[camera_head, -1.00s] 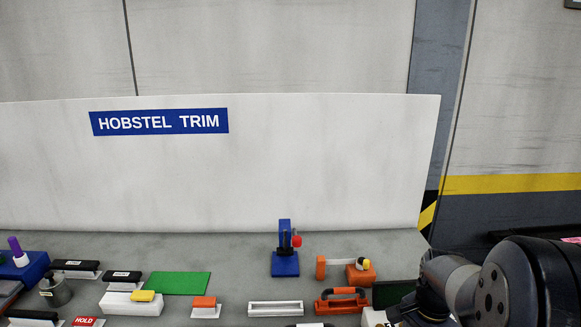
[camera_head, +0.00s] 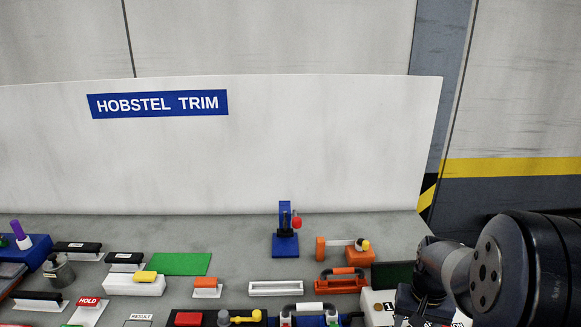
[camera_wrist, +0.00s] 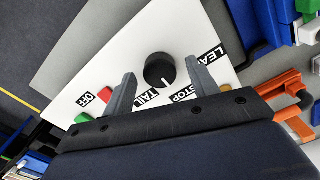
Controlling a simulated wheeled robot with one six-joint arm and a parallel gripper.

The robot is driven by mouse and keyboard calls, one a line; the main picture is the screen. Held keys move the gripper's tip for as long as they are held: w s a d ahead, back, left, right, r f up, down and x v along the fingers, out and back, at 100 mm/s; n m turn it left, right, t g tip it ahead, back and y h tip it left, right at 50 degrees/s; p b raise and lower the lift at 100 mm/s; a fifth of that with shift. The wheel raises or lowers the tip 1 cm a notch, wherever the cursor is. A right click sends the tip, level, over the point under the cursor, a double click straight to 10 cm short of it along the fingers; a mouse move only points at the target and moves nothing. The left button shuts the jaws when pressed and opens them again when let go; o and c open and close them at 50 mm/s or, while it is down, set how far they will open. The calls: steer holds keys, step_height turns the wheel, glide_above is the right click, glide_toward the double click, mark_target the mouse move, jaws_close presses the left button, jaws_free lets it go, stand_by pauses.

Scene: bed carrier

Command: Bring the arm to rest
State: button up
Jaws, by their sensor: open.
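My arm shows at the lower right in the head view, its dark end pointing down over the right side of the bench. My gripper (camera_wrist: 164,92) is open in the wrist view, with its two grey fingers spread apart. A black knob (camera_wrist: 159,70) on a white panel (camera_wrist: 110,40) appears between the fingertips in the picture, with a gap on each side. Labels reading OFF, TAIL, STOP and LEA are around it. The gripper's fingertips cannot be made out in the head view.
The grey bench (camera_head: 130,226) carries a blue stand (camera_head: 285,244), an orange clamp (camera_head: 343,247), an orange-handled tray (camera_head: 341,283), a green mat (camera_head: 180,264) and several labelled blocks. A white board (camera_head: 300,150) stands behind. A green button (camera_wrist: 83,118) and orange part (camera_wrist: 282,84) lie near the gripper.

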steer(key=n, duration=0.3)
step_height(320, 180, up, 11)
stand_by(0.5)
steer(key=shift+f, duration=0.1)
